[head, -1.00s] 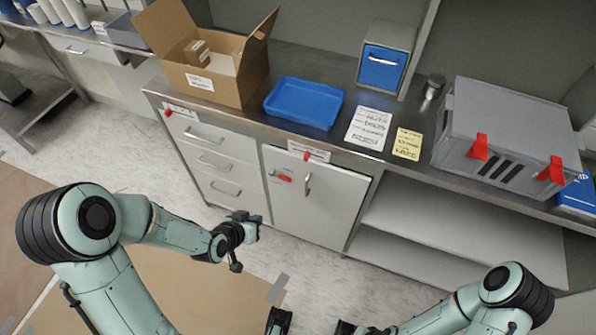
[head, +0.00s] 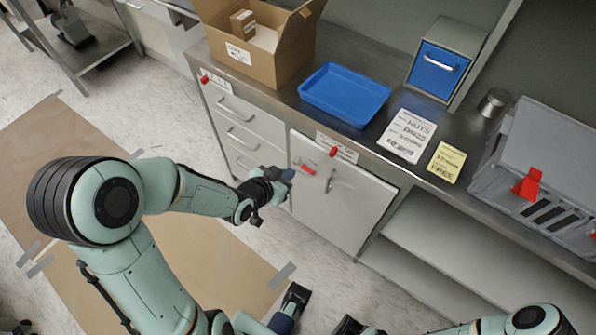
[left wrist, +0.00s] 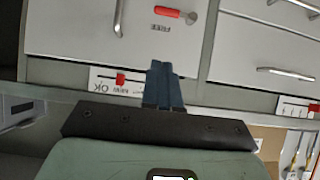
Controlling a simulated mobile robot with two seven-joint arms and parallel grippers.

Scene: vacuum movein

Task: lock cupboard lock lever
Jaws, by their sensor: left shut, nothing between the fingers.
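The red lock lever (head: 306,169) lies nearly flat across the upper part of the white cupboard door (head: 345,205), left of its handle (head: 330,181). The door looks shut. In the left wrist view the lever (left wrist: 168,12) is at the top, beside a small round grey fitting (left wrist: 192,18) and above an upside-down label that seems to read FREE (left wrist: 160,28). My left gripper (head: 287,175) is shut and empty, in front of the cabinet and just left of the lever in the head view; its closed fingers (left wrist: 164,85) point toward the lever, apart from it.
A red knob (head: 333,152) sits on a label at the counter edge above the door. Drawers (head: 240,135) are to the left, an open shelf (head: 450,240) to the right. The counter holds a cardboard box (head: 255,60), a blue tray (head: 345,95) and a grey case (head: 540,150).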

